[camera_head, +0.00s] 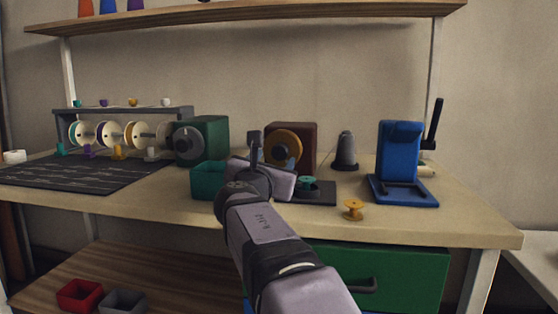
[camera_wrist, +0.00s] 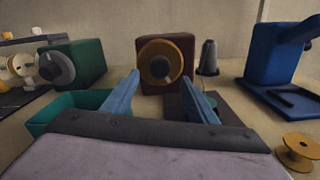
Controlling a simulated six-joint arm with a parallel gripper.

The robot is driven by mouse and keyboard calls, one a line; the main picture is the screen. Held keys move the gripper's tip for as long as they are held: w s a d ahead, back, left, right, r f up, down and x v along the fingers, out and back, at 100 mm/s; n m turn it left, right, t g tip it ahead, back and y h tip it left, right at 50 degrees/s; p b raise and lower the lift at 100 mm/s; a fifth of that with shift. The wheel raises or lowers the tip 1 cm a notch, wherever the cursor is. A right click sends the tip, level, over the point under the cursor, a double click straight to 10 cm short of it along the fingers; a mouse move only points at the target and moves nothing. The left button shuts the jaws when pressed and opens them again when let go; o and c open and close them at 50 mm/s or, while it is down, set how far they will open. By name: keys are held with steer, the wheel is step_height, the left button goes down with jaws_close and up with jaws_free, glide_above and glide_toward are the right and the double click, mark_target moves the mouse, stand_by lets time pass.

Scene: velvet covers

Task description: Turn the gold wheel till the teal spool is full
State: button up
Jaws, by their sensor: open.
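The gold wheel (camera_head: 285,149) is mounted on the front of a dark brown box (camera_head: 308,140) at the back of the table. In the wrist view the gold wheel (camera_wrist: 160,66) is straight ahead, between and beyond the fingers. A teal spool (camera_head: 307,183) sits on a dark plate (camera_head: 322,195) in front of the box; how much thread it carries is too small to tell. My gripper (camera_head: 262,146) is open and empty, short of the wheel. It shows in the wrist view (camera_wrist: 165,98) with its fingers spread apart; the right finger hides most of the plate.
A teal bin (camera_head: 207,180) stands left of my gripper. A green box with a grey wheel (camera_head: 188,143) is behind it. A gold spool (camera_head: 353,209) lies near the front edge. A blue device with a crank (camera_head: 400,155) and a grey cone (camera_head: 345,150) stand right.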

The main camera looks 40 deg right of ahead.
mark_target(279, 153)
steer(key=shift+x, duration=3.6)
steer(key=shift+c, duration=0.7)
steer(key=c, duration=0.9)
